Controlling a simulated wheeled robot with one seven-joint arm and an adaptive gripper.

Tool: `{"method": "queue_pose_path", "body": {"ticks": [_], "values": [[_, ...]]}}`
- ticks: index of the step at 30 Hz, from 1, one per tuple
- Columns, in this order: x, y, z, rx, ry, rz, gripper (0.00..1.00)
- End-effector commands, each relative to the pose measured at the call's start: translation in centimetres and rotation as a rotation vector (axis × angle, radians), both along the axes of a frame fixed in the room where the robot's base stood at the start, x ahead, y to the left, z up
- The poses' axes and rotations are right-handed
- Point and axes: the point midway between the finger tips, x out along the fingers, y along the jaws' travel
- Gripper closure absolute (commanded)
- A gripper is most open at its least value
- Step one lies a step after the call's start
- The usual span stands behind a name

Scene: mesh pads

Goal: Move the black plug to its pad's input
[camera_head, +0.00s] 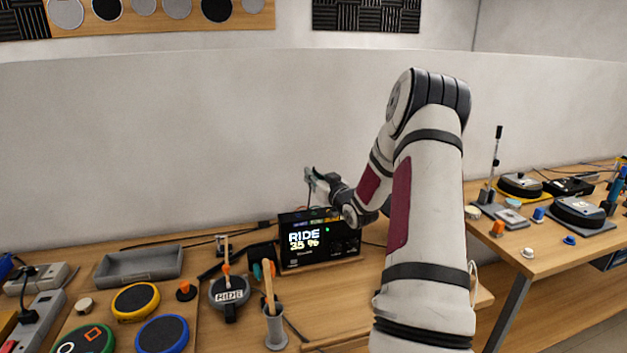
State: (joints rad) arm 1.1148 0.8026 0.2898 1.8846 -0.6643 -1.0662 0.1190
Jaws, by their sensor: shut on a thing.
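My gripper (312,175) is raised above and behind the black drum module (318,252), near the white wall. It is small in view and its fingers look closed. A thin dark line (308,195) hangs from the fingertips toward the module; I take it for the black plug and its cable, but the plug's shape is too small to make out. A round dark pad labelled RIDE (230,294) lies on the table left of the module, with a dark block at its front edge. The module's screen reads RIDE 35 %.
A pot of drumsticks (275,328) stands in front of the module. Yellow (135,300), blue (162,335) and green (85,342) pads and a grey tray (139,265) are at left. A second table (560,245) with more pads is at right. My arm hides the right part of the near table.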

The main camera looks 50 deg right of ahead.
Motion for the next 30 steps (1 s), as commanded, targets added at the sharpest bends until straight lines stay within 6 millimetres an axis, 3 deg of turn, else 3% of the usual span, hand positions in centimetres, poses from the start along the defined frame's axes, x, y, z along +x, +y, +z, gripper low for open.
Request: {"method": "queue_pose_path", "body": {"ticks": [11, 30], "values": [[-0.1, 0.1, 0.0, 0.0, 0.0, 0.0, 1.0], [0.1, 0.1, -5.2, 0.0, 0.0, -0.001, 1.0]]}}
